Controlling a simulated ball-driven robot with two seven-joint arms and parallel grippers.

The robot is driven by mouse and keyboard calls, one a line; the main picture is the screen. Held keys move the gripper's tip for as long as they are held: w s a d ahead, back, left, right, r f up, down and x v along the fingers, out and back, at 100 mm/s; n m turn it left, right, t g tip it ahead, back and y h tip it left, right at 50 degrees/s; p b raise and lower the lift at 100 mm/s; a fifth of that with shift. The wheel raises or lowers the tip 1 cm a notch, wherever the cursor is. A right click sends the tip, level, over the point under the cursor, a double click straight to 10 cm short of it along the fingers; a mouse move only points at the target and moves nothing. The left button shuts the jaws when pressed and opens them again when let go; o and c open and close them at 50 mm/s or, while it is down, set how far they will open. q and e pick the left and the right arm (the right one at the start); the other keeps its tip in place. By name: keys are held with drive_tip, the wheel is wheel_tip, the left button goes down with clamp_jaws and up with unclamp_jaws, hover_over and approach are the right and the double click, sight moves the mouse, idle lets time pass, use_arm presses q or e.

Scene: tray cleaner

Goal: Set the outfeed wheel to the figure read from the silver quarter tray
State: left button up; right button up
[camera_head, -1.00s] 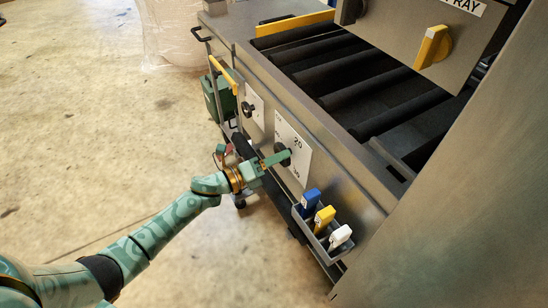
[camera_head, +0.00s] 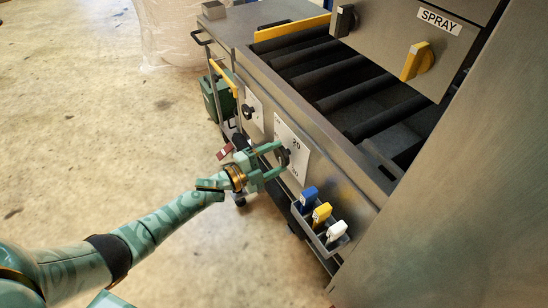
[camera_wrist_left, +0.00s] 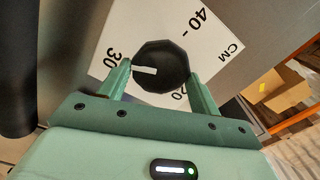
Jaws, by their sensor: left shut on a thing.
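A black many-sided wheel (camera_head: 283,157) sits on a white scale plate (camera_head: 292,134) on the machine's side. It also shows in the left wrist view (camera_wrist_left: 165,58), where the plate (camera_wrist_left: 120,22) carries 20, 30, 40 and CM. The wheel's white mark (camera_wrist_left: 145,71) points to the left, toward the side of the 30. My left gripper (camera_head: 279,152) is shut on this wheel, with one finger on each side of it. I cannot read a name for the wheel. I cannot make out a silver quarter tray. My right gripper is not in view.
A second black knob (camera_head: 248,111) on a white plate sits farther along the side. A holder (camera_head: 327,244) with blue, yellow and white tags is nearer. Above are dark rollers (camera_head: 350,95) and a SPRAY panel (camera_head: 400,35) with a yellow knob. Open floor lies left.

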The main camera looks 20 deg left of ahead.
use_arm(q)
drive_tip(key=n, duration=0.3)
drive_tip(key=shift+a+p, duration=0.15)
drive_tip(key=shift+p, duration=0.2)
drive_tip(key=n, duration=0.3)
drive_tip(key=shift+r+n+p, duration=0.1)
drive_tip(key=shift+n+p, duration=0.2)
drive_tip(key=shift+p, duration=0.05)
drive_tip(key=n, duration=0.3)
drive_tip(key=shift+n+p, duration=0.3)
drive_tip(key=n, duration=0.3)
drive_tip(key=shift+w+a+n, duration=0.1)
drive_tip(key=shift+n, duration=0.2)
drive_tip(key=n, duration=0.2)
drive_tip(key=shift+n+p, duration=0.3)
drive_tip(key=shift+n, duration=0.1)
drive_tip(key=n, duration=0.3)
drive_tip(key=shift+n, duration=0.3)
drive_tip(key=n, duration=0.3)
drive_tip(key=shift+a+f, duration=0.1)
drive_tip(key=shift+f, duration=0.1)
drive_tip(key=shift+n, duration=1.6)
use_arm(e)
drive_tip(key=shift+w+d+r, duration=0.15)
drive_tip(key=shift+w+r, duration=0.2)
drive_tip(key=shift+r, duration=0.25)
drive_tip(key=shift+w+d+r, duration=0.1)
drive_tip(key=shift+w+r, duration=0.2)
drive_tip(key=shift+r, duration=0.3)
